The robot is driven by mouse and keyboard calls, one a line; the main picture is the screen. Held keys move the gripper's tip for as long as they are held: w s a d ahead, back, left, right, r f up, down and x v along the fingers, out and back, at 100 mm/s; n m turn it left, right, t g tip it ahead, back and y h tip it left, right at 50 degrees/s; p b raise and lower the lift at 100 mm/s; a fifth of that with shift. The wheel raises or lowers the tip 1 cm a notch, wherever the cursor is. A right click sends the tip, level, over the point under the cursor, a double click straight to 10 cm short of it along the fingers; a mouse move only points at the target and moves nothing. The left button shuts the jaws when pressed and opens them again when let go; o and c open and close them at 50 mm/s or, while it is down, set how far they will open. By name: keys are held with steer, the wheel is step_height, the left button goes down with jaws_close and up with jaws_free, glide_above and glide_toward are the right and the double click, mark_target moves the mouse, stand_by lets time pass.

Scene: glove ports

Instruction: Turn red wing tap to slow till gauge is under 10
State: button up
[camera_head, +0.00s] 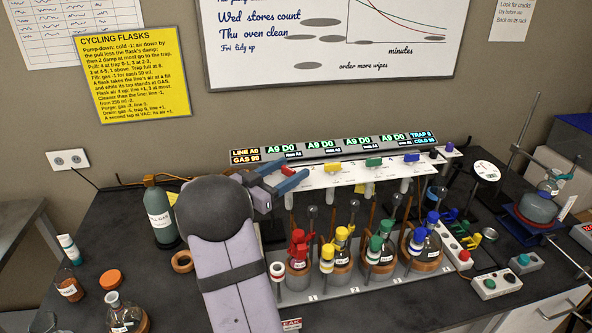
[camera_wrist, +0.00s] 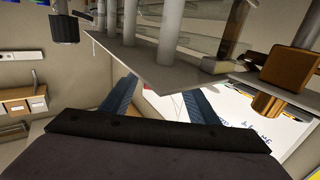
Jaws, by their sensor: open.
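My gripper (camera_head: 281,174) is open at the left end of the white tap rail (camera_head: 350,176), its blue fingers apart. A small patch of red (camera_head: 287,171) shows between the fingers; the red tap there is mostly hidden. The wrist view shows the two spread fingers of my gripper (camera_wrist: 160,103), with nothing clearly held between them. Yellow (camera_head: 333,167), green (camera_head: 373,162) and blue (camera_head: 413,157) wing taps sit along the rail. The lit display (camera_head: 330,147) behind reads LINE A0, GAS 90 and A9 D0 in several panels. A round white dial (camera_head: 486,171) stands at right.
Flasks with red (camera_head: 298,244), yellow, green and blue tops stand in a row below the rail. A gas bottle (camera_head: 160,217) stands left of my arm. A power strip (camera_head: 460,250) lies at right.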

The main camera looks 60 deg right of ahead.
mark_target(287, 171)
steer(key=shift+w+a+b, duration=0.15)
steer(key=shift+a+b, duration=0.05)
steer(key=shift+a, duration=0.6)
steer(key=shift+w+a+b, duration=0.15)
steer(key=shift+a+b, duration=0.05)
steer(key=shift+a, duration=0.55)
